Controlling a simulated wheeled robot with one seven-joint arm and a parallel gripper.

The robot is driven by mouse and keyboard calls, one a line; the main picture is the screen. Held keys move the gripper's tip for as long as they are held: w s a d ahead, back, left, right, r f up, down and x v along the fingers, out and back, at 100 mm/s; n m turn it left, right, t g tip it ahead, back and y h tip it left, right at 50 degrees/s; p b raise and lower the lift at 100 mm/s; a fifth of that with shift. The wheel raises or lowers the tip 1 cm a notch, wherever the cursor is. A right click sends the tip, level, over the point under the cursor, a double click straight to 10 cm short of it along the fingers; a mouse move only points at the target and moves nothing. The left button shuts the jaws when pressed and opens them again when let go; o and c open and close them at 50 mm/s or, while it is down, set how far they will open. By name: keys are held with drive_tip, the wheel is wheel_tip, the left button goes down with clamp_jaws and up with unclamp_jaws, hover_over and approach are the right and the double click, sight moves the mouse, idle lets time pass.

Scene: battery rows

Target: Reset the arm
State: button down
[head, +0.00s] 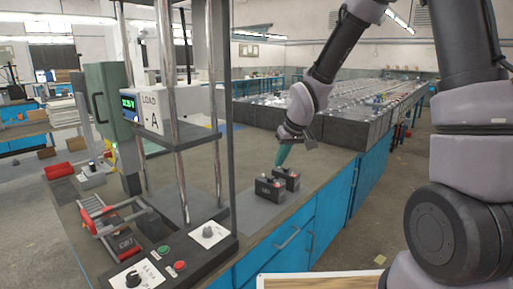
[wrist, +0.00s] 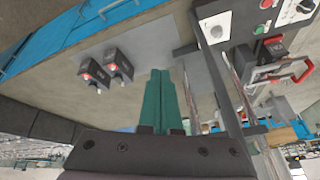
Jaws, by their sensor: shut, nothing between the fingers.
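My gripper (head: 281,156) shows in the head view above the workbench, just over and behind two small black batteries. It has teal fingers, which the wrist view shows (wrist: 160,75) pressed together with nothing between them. One battery (head: 270,190) stands nearer the bench's front edge in the head view, and the other (head: 287,178) stands just behind it. Both stand upright on a grey mat (head: 262,212). The wrist view shows both batteries (wrist: 95,75) (wrist: 120,66) to the left of the fingers, apart from them.
A load tester frame with steel posts (head: 215,110) and a display box (head: 150,112) stands left of the batteries. A red-handled carrier (head: 112,222) holds another battery. Red and green buttons sit on the front panel (head: 165,262). Rows of batteries (head: 340,95) fill the benches behind.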

drive_tip(key=s+d+r+m+t+h, duration=0.1)
drive_tip(key=s+d+r+m, duration=0.1)
drive_tip(key=s+d+r, duration=0.35)
drive_tip(key=s+d+r+m+t+h, duration=0.1)
drive_tip(key=s+d+r+m, duration=0.15)
drive_tip(key=d+r, duration=0.6)
drive_tip(key=s+d+r+m+t+y, duration=0.1)
drive_tip(key=s+d+r+m, duration=0.2)
drive_tip(key=s+r, duration=0.6)
drive_tip(key=s+m, duration=0.1)
drive_tip(key=s, duration=0.2)
drive_tip(key=shift+s+d, duration=0.15)
